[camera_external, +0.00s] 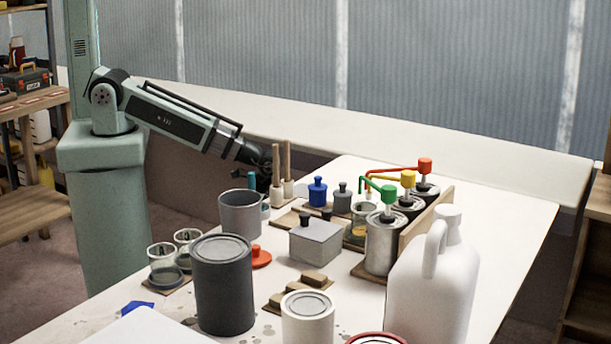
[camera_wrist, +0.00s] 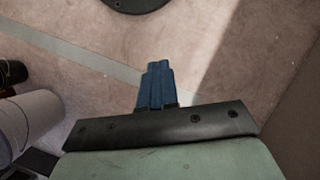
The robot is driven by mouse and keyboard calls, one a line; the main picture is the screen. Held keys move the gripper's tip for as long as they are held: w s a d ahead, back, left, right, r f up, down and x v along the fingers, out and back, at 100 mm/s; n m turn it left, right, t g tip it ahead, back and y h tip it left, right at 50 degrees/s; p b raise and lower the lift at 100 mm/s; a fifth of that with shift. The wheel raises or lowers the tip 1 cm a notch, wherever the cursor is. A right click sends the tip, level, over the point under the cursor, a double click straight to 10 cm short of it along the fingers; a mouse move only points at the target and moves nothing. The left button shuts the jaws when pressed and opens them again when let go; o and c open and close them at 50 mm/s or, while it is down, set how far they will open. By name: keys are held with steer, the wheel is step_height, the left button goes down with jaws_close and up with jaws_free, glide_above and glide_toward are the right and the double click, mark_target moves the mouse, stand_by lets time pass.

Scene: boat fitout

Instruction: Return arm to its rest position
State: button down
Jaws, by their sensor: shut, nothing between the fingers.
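My gripper (camera_wrist: 157,88) shows in the wrist view with its blue fingers pressed together and nothing between them. Beneath them is bare floor (camera_wrist: 215,60). In the external view my arm reaches from its pale green column over the far left part of the white table (camera_external: 501,240). The wrist end is dark and hangs behind the grey cup (camera_external: 241,214), close to two wooden-handled tools (camera_external: 282,172). The fingers are largely hidden there.
Pump cans (camera_external: 382,245) with coloured tops stand at the right. A white jug (camera_external: 432,285), a dark can (camera_external: 223,285), a grey lidded box (camera_external: 315,243) and glass jars (camera_external: 164,266) crowd the table. Grey cylinders (camera_wrist: 35,118) show left in the wrist view.

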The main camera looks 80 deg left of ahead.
steer(key=s+a+f+n+g, duration=0.1)
steer(key=s+a+f, duration=0.1)
steer(key=s+f, duration=0.4)
steer(key=s+a+f+n+g+h, duration=0.1)
steer(key=s+f, duration=0.6)
steer(key=s, duration=0.8)
steer(key=shift+a+n, duration=0.5)
steer(key=shift+a, duration=0.75)
